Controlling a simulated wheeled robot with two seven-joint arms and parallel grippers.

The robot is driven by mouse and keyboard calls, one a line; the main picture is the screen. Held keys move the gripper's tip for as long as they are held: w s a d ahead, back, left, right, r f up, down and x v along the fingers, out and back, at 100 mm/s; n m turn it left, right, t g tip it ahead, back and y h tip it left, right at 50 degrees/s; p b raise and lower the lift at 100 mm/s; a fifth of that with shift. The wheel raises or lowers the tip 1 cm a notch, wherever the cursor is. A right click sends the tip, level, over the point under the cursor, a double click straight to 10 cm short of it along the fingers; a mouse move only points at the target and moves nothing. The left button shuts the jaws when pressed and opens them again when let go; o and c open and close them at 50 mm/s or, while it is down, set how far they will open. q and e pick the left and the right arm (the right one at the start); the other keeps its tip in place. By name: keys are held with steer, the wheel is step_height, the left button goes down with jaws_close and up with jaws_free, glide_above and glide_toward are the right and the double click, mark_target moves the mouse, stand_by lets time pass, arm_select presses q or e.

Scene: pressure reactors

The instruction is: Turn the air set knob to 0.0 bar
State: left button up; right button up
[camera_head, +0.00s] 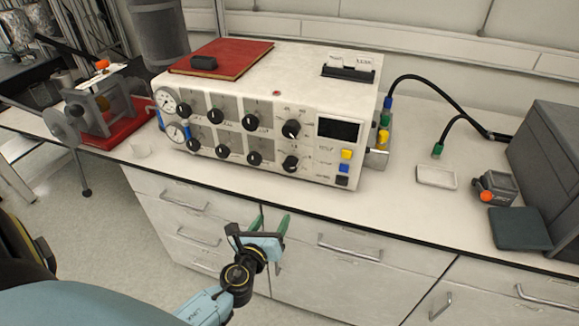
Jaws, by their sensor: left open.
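The white control box (257,165) stands on the bench with its front panel facing me. The panel carries two rows of black knobs, such as the upper middle knob (250,122) and the lower right knob (291,163). Two round gauges (166,100) sit at the panel's left end, and a dark display (338,130) at its right. The labels are too small to read, so I cannot tell which knob is the air set one. My left gripper (275,224) is open and empty, in front of the drawers below the bench edge, apart from the box. My right gripper is not in view.
A red book (222,59) lies on the box. A red-based device (105,115) stands at the left. Black hoses (437,80), a white dish (436,177) and a grey box (552,150) are at the right. Drawer handles (350,248) project below the bench edge.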

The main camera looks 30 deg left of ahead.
mark_target(289, 168)
arm_select(q)
step_height(289, 168, up, 7)
steer(key=w+m+t, duration=0.2)
steer(key=m, duration=0.1)
steer(key=shift+y, duration=0.3)
steer(key=x, duration=1.2)
steer(key=shift+w+a+f, duration=0.15)
steer(key=shift+w, duration=0.15)
steer(key=c, duration=1)
